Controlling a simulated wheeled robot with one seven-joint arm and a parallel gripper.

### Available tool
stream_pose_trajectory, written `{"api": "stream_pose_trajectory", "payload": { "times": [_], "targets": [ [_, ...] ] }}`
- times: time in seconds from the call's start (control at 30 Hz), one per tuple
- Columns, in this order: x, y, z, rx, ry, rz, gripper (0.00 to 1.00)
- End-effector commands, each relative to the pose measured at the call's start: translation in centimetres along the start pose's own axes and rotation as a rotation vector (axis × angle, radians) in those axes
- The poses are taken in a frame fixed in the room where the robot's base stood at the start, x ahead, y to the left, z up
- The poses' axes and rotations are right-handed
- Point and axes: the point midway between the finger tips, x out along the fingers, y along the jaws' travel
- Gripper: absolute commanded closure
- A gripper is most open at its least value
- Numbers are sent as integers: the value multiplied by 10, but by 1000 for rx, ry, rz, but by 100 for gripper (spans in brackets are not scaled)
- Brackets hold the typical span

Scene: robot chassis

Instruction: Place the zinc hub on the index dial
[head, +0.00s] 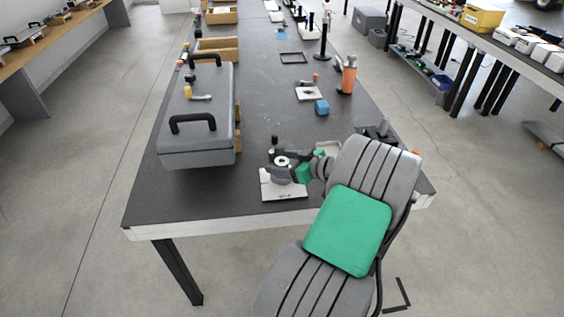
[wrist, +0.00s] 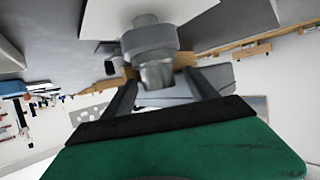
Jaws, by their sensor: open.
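The grey metallic hub (head: 281,160) shows above a white plate (head: 285,191) near the table's front edge. I take this plate and its fitting for the index dial. In the wrist view the hub (wrist: 157,73) is a short cylinder in line with a wider collar (wrist: 150,41) and a narrower stem. The white plate (wrist: 105,18) lies beyond them. I cannot tell where the hub ends and the dial begins. My gripper (wrist: 160,76) is open, with one dark finger on each side of the hub and gaps showing. In the head view its green body (head: 304,173) comes from the right.
A grey case (head: 197,130) with black handles stands left on the dark table (head: 200,200). The table's front left corner is clear.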

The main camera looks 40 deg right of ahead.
Motion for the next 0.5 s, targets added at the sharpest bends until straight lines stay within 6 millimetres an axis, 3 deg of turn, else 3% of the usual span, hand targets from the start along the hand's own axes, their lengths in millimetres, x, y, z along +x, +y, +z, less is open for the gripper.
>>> {"api": "stream_pose_trajectory", "payload": {
  "times": [0.3,0.5],
  "targets": [
    [-75,2,2,0,0,8,33],
    [-112,1,1,0,0,5,33]
  ]
}}
